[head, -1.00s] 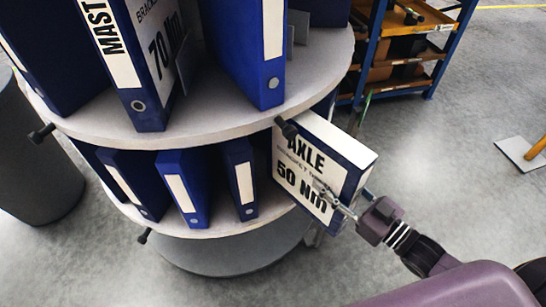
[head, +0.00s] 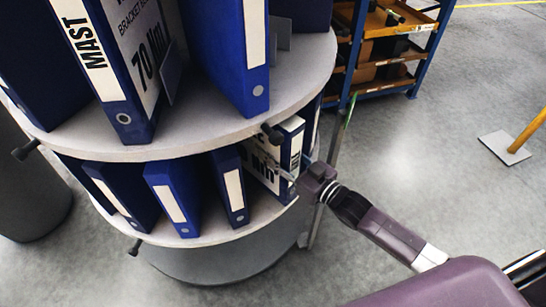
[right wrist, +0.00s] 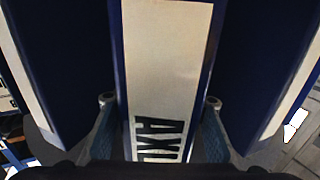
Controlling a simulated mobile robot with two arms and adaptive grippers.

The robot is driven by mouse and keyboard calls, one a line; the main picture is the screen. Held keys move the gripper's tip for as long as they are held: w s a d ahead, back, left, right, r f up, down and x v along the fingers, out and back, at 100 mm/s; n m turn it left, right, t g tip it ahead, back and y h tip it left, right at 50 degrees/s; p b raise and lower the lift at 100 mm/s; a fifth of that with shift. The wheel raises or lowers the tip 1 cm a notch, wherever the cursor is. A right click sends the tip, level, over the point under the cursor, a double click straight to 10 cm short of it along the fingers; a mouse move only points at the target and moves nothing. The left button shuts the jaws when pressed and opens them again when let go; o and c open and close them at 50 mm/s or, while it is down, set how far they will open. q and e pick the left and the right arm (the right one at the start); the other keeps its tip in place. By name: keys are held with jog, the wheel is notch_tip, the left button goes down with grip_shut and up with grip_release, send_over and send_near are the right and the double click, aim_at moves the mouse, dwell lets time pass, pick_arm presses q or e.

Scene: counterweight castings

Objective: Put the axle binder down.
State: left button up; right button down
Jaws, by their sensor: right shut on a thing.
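The axle binder (head: 262,166), blue with a white label, stands in the lower tier of the round binder carousel, at the right end of a row of binders. My right gripper (head: 297,180) is shut on its outer side. In the right wrist view the fingers (right wrist: 160,135) lie on either side of the spine (right wrist: 165,60), which reads "AXL" with the rest hidden. Whether its base rests on the lower shelf (head: 212,238) is hidden. My left gripper is not in view.
Other blue binders (head: 232,188) stand to its left, and the mast binder (head: 115,70) is on the upper shelf (head: 225,138). Dark knobs (head: 271,133) stick out from the shelf rims. A blue rack (head: 420,60) stands behind; the floor at right is mostly clear.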

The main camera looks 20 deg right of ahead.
jog(key=f, duration=0.1)
jog(key=w+f, duration=0.1)
jog(key=f, duration=0.1)
jog(key=shift+a, duration=0.2)
jog(key=shift+s, duration=0.1)
jog(key=c, duration=1.2)
grip_release()
jog(key=shift+f, duration=0.2)
jog(key=shift+s, duration=0.15)
jog(key=v, duration=1.2)
